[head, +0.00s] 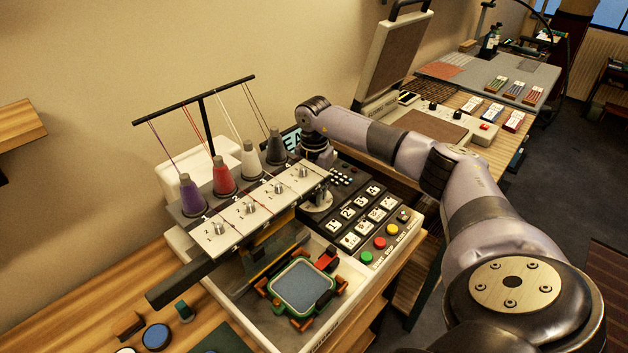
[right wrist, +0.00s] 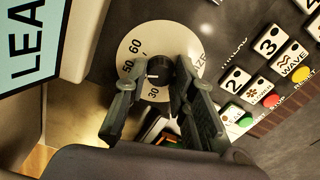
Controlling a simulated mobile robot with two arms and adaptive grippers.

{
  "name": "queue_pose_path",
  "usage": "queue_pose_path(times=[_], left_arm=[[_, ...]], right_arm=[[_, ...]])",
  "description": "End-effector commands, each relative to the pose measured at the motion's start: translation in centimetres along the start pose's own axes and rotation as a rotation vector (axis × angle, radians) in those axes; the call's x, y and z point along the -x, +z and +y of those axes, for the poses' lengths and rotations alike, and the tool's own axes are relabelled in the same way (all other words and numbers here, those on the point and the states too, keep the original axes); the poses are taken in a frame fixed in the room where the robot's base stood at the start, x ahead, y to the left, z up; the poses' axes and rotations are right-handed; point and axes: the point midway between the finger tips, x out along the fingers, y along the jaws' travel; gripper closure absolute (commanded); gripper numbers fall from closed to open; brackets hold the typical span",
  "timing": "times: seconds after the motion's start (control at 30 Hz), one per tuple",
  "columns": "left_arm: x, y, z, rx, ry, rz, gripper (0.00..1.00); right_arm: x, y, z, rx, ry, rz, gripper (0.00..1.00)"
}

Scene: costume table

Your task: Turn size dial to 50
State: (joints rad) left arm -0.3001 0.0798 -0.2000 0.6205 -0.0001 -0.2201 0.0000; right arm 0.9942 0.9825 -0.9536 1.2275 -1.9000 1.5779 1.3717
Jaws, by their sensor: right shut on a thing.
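The size dial (right wrist: 136,56) is a white disc with printed numbers and a black knob (right wrist: 160,70) at its centre. The numbers 60, 50 and 30 show; the left finger covers part of the scale between 50 and 30. A short white mark on the knob points roughly left, but I cannot tell the exact number. My right gripper (right wrist: 162,78) is shut on the knob, one finger on each side. In the head view the right gripper (head: 318,165) reaches down over the dial (head: 316,203), hiding much of it. My left gripper is not in view.
Right of the dial is a panel of numbered keys (head: 366,215) with green, red and yellow buttons. A display (right wrist: 28,42) stands to the left. Thread cones (head: 222,175) and a needle bar stand left of the gripper. A green hoop (head: 302,288) lies in front.

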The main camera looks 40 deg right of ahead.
Motion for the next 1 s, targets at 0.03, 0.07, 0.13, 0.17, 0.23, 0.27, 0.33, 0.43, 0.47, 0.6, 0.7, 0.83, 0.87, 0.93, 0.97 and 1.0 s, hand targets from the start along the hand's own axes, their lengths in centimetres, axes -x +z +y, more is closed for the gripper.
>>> queue_pose_path(times=[0.03, 0.07, 0.13, 0.17, 0.23, 0.27, 0.33, 0.43, 0.47, 0.6, 0.7, 0.83, 0.87, 0.93, 0.97, 1.0], left_arm=[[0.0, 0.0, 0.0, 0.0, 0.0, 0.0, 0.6], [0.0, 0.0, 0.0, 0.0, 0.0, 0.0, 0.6], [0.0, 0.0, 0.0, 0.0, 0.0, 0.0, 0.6], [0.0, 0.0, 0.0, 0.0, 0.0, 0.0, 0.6], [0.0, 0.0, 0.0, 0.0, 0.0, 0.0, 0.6], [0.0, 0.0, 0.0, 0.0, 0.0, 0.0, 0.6], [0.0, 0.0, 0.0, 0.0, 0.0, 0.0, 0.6], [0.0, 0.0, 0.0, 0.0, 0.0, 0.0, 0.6], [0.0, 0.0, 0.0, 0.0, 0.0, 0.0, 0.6], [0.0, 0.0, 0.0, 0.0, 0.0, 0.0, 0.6], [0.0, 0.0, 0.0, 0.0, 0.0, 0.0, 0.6], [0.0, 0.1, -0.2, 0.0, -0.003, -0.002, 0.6], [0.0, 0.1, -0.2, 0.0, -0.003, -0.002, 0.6], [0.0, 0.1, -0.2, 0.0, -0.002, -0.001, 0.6], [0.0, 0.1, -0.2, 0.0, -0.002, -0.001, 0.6], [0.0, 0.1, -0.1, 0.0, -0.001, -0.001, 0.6]], right_arm=[[0.1, 0.1, 0.0, -0.001, 0.001, -0.002, 1.0], [0.1, 0.1, 0.0, -0.001, 0.001, -0.002, 1.0], [0.1, 0.1, 0.0, 0.0, 0.001, -0.002, 1.0], [0.1, 0.1, 0.0, 0.0, 0.001, -0.002, 1.0], [0.1, 0.1, 0.0, 0.0, 0.001, -0.002, 0.73], [0.1, 0.1, 0.0, 0.0, 0.001, -0.002, 0.71], [0.1, 0.1, 0.0, 0.0, 0.001, -0.002, 0.66], [0.0, 0.1, 0.0, 0.001, 0.001, -0.001, 0.59], [0.0, 0.0, 0.0, 0.001, 0.001, -0.001, 0.57], [0.0, 0.0, 0.0, 0.001, 0.0, -0.001, 0.55], [0.0, 0.0, 0.0, 0.001, 0.0, -0.001, 0.55], [0.3, 0.0, 0.0, 0.001, 0.001, -0.001, 0.55], [0.5, 0.0, 0.1, 0.001, 0.002, -0.001, 0.55], [1.3, 0.1, 0.1, 0.002, 0.005, -0.002, 0.55], [1.7, 0.1, 0.1, 0.002, 0.005, -0.002, 0.55], [2.4, 0.1, 0.1, 0.002, 0.004, -0.002, 0.55]])
